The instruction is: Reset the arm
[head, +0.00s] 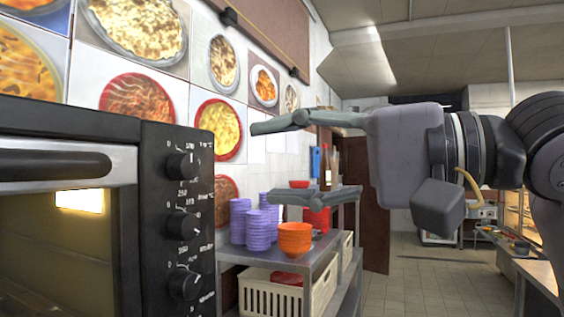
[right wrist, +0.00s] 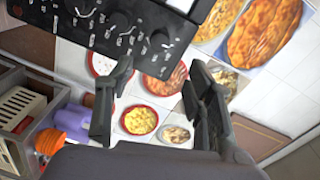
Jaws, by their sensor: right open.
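My right gripper (head: 262,162) comes in from the right in the head view, with its two grey fingers spread wide apart, one above the other. It is open and empty, held in the air to the right of the black oven (head: 170,210). In the right wrist view its fingers (right wrist: 155,100) also stand apart with nothing between them, facing the wall of food pictures. My left gripper is in neither view.
A metal shelf cart (head: 300,262) stands behind and below my right gripper. It bears purple bowl stacks (head: 258,230), orange bowls (head: 294,239) and a cream crate (head: 270,297). Food pictures (head: 220,127) cover the wall. Tiled floor (head: 430,285) lies open at the right.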

